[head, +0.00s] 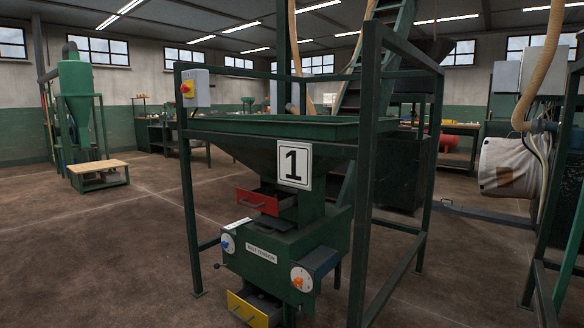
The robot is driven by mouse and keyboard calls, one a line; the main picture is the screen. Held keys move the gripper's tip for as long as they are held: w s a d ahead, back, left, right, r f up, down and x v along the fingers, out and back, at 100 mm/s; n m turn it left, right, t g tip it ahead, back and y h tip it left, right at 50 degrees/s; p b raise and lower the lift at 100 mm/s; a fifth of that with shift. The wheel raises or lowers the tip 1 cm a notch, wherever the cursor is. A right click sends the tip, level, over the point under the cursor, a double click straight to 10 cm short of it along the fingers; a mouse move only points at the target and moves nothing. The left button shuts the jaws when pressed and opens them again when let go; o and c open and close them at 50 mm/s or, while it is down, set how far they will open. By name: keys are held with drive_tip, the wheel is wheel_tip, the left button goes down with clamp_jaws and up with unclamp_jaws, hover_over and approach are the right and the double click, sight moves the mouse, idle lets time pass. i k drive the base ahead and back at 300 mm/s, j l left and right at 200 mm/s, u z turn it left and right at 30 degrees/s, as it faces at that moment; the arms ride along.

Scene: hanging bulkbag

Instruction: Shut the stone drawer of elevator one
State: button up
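Elevator one is a dark green machine with a hopper and a white plate (294,165) reading 1, inside a green frame. A red drawer (266,202) under the hopper is pulled out, its dark inside showing. Low down, a yellow drawer (248,310) is also pulled out, with something dark grey behind its front. Both have a grey bar handle. No label telling which is the stone drawer can be read. My gripper is not in view.
Frame posts (371,170) stand close in front and to the right of the machine. Dials (302,279) and a small lever stick out from its lower body. The floor (110,260) to the left is clear.

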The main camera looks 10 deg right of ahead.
sight(246, 305)
drive_tip(key=i+j+z, duration=0.1)
drive_tip(key=i+j, duration=0.45)
drive_tip(key=i+j+z, duration=0.15)
drive_tip(key=i+j, duration=0.45)
drive_tip(key=i+j+z, duration=0.1)
drive_tip(key=i+j, duration=0.45)
drive_tip(key=i+j+z, duration=0.15)
drive_tip(key=i+j, duration=0.4)
drive_tip(key=j, duration=0.25)
